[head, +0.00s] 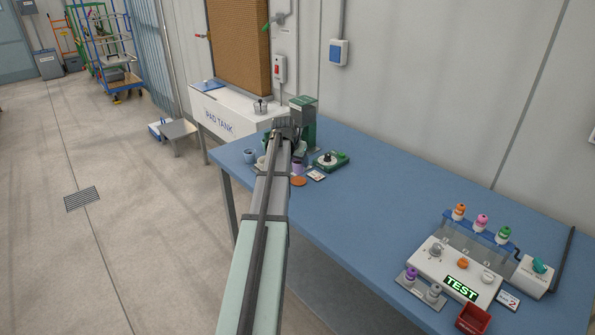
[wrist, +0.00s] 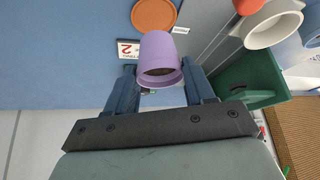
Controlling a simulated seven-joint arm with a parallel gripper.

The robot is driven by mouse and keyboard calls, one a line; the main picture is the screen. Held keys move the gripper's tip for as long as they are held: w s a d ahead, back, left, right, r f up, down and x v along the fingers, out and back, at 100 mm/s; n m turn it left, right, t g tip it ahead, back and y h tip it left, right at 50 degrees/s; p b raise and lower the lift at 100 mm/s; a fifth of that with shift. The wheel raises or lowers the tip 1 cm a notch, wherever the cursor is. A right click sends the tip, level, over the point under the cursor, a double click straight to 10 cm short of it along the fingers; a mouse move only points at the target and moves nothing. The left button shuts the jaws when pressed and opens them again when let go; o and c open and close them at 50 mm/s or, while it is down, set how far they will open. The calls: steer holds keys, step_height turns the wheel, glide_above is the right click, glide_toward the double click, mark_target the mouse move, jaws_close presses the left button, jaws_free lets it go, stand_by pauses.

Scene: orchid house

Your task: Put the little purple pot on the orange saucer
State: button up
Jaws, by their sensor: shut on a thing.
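The little purple pot (wrist: 158,55) is between the fingers of my gripper (wrist: 158,82) in the wrist view, and the gripper is shut on it. In the head view the purple pot (head: 298,168) shows small beside my arm, near the far left end of the blue table. The orange saucer (head: 298,182) lies on the table just in front of the pot in the head view. It also shows in the wrist view (wrist: 154,13), just beyond the pot and bare where I see it. My arm hides part of this area in the head view.
A white card marked 2 (wrist: 131,50) lies beside the saucer. A green stand (head: 303,112) rises close behind my gripper. A green device (head: 330,160) stands to the right, and a blue cup (head: 249,156) to the left. The middle of the blue table (head: 390,205) is clear.

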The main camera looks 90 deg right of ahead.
mark_target(296, 166)
steer(key=shift+f, duration=2.1)
steer(key=shift+f, duration=0.1)
steer(key=o, duration=1.1)
steer(key=v, duration=1.2)
